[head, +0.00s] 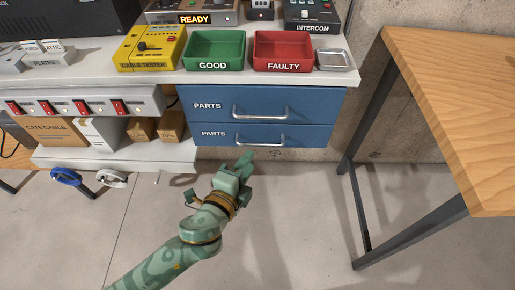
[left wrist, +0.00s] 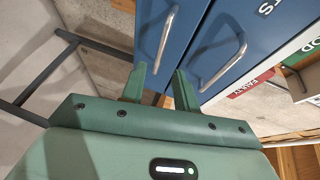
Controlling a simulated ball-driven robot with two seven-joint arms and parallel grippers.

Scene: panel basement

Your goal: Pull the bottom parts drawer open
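Two blue drawers labelled PARTS hang under the bench at centre in the head view, and both look shut. The bottom parts drawer (head: 300,135) has a silver bar handle (head: 260,143); the top parts drawer (head: 300,101) has a similar one. My left gripper (head: 245,160) is just below and in front of the bottom drawer's handle, apart from it as far as I can tell. In the left wrist view, the gripper's two fingers (left wrist: 156,88) are spread with nothing between them, and the bottom handle (left wrist: 166,38) lies beyond the fingertips. My right gripper is not in view.
A green GOOD bin (head: 215,50), a red FAULTY bin (head: 283,50) and a yellow cable tester (head: 150,48) stand on the bench above. A lower shelf (head: 110,155) with boxes is at left. A wooden table (head: 460,100) stands at right. The floor before the drawers is clear.

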